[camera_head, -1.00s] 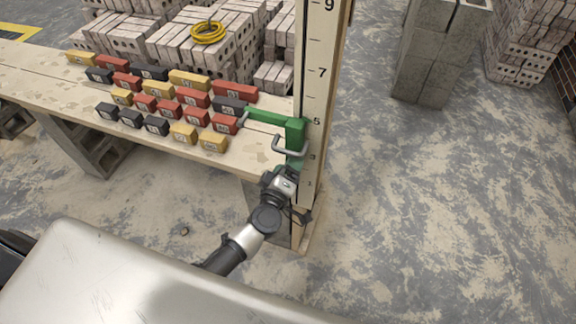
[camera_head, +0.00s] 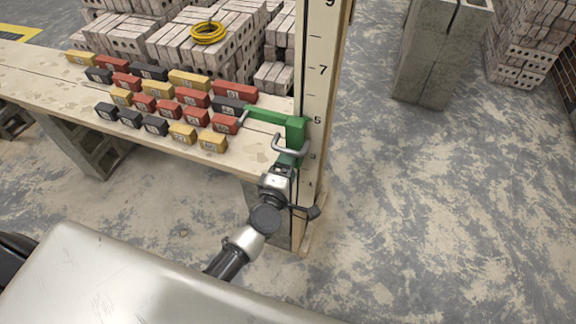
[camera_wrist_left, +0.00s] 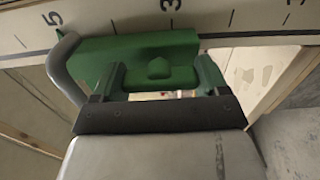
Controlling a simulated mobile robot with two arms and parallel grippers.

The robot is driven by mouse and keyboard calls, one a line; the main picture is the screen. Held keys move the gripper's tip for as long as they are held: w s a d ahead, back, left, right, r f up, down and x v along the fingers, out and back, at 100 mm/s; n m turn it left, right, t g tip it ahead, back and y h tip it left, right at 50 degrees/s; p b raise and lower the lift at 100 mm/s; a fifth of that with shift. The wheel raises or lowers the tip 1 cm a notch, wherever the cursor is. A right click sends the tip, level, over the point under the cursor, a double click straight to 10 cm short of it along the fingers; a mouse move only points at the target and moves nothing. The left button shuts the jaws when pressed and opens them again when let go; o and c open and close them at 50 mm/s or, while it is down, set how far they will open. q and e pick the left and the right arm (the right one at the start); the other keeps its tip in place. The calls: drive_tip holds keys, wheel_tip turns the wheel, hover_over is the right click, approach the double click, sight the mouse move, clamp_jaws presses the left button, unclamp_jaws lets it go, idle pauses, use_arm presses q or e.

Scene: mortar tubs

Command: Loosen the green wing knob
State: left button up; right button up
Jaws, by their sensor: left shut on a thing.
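A green slider bracket (camera_head: 297,131) with a grey bent handle (camera_head: 289,146) sits on the upright numbered board (camera_head: 316,90), near the 5 mark. In the left wrist view, the green wing knob (camera_wrist_left: 158,70) shows on the bracket's lower part between my fingers. My left gripper (camera_head: 283,166) reaches the bracket from below and is shut on the knob. In the head view the knob is hidden by the gripper and bracket. My right gripper is not in view.
A plank bench (camera_head: 50,80) to the left carries several red, yellow and black labelled blocks. Brick stacks (camera_head: 190,48) with a yellow coil (camera_head: 208,32) stand behind. Concrete blocks (camera_head: 435,55) stand at the back right. The floor right of the board is clear.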

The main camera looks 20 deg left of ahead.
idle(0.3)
use_arm(q)
drive_tip(key=o, duration=0.9)
drive_tip(key=shift+s, duration=0.1)
drive_tip(key=shift+s+a+b, duration=0.2)
drive_tip(key=shift+s+b, duration=0.5)
drive_tip(key=shift+s, duration=4.65)
drive_tip(key=shift+f, duration=0.1)
